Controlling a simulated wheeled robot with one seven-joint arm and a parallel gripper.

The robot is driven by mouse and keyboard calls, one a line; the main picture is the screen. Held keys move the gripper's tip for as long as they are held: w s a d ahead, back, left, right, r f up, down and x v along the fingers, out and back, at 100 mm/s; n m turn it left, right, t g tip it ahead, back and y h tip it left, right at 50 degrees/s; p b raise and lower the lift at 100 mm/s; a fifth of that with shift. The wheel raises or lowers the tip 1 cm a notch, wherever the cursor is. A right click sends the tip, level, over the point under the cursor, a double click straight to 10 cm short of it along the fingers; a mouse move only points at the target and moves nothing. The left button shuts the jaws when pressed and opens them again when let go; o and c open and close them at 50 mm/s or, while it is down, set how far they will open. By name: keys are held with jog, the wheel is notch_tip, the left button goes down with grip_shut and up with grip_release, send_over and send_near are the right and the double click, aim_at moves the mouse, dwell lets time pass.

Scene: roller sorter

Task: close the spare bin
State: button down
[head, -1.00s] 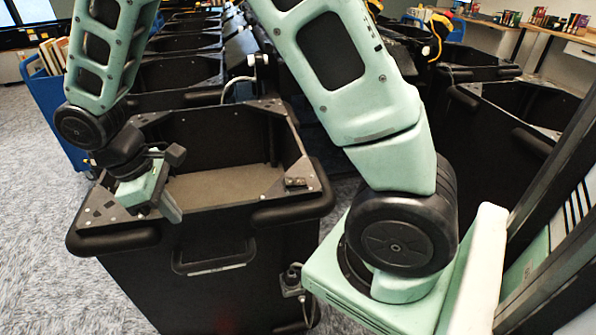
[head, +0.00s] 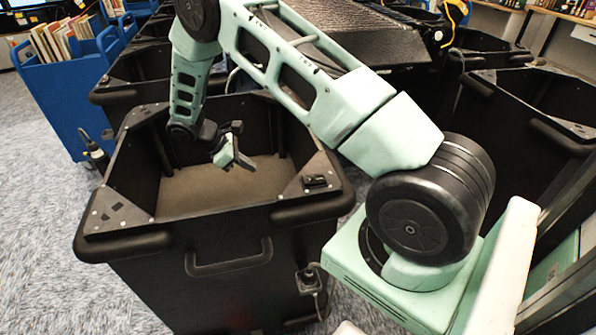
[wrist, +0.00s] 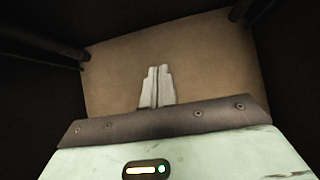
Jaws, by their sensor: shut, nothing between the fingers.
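A large black bin (head: 225,270) with an open top stands right in front of me. No label naming it as the spare bin can be read. Its flat brown inside floor (head: 190,190) shows in the head view, and no lid lies over it. My gripper (head: 246,164) is over the bin opening, towards the back and right of centre, and points down into it. In the wrist view, the two pale fingers (wrist: 157,86) are together with nothing between them, against the brown floor (wrist: 215,60) and dark walls. How far they are above the floor is unclear.
More black bins stand behind and to the right (head: 535,110). A dark conveyor surface (head: 340,30) lies behind the near bin. A blue cart with books (head: 70,85) is at the left. Grey carpet (head: 40,230) is clear at the left.

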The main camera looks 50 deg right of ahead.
jog(key=shift+g+h, duration=0.4)
jog(key=shift+h, duration=0.1)
jog(key=x, duration=0.5)
jog(key=w+d+p+x, duration=0.1)
jog(key=x, duration=0.3)
jog(key=w+d+p+x, duration=0.1)
jog(key=x, duration=0.4)
jog(key=shift+d+r, duration=0.15)
jog(key=shift+d, duration=0.25)
jog(key=shift+s+d+r+p, duration=0.1)
jog(key=shift+s+d+p, duration=0.25)
jog(key=shift+d, duration=0.15)
jog(key=shift+s+d+p, duration=0.3)
jog(key=shift+d+p, duration=0.05)
jog(key=shift+d, duration=0.2)
jog(key=shift+s+d, duration=0.35)
jog(key=shift+d, duration=0.2)
jog(key=shift+d, duration=0.1)
